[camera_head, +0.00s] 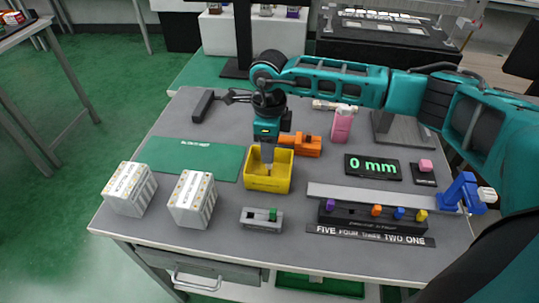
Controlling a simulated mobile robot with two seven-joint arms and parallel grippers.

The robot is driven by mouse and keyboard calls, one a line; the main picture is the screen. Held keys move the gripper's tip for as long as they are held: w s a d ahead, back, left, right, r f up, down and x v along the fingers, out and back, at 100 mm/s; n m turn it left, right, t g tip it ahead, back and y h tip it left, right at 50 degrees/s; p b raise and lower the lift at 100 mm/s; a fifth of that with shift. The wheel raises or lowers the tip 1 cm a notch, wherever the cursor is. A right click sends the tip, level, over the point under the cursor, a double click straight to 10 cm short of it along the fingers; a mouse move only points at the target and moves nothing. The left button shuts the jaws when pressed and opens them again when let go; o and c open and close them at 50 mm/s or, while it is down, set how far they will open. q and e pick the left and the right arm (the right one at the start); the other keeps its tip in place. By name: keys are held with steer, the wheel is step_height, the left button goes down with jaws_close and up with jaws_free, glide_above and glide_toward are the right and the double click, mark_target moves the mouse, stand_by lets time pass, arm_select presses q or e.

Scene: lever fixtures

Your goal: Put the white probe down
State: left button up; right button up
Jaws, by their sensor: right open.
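My right gripper (267,158) points down at the yellow open box (268,185), with its tips at or inside the box opening. It is open, and I cannot make out anything held between its fingers. A pale, slim piece (331,105) lies at the back of the table behind the pink block (342,124); it may be the white probe, but it is too small to be sure. The inside of the yellow box is partly hidden by my gripper. My left gripper is not in view.
A green mat (187,157) and two white boxes (129,188) (192,199) are at the left. An orange fixture (308,147) adjoins the yellow box. A display (373,167) reads 0 mm. A lever panel (373,217) and blue fixture (465,192) are at the right.

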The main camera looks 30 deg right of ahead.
step_height(320, 180, up, 8)
stand_by(0.7)
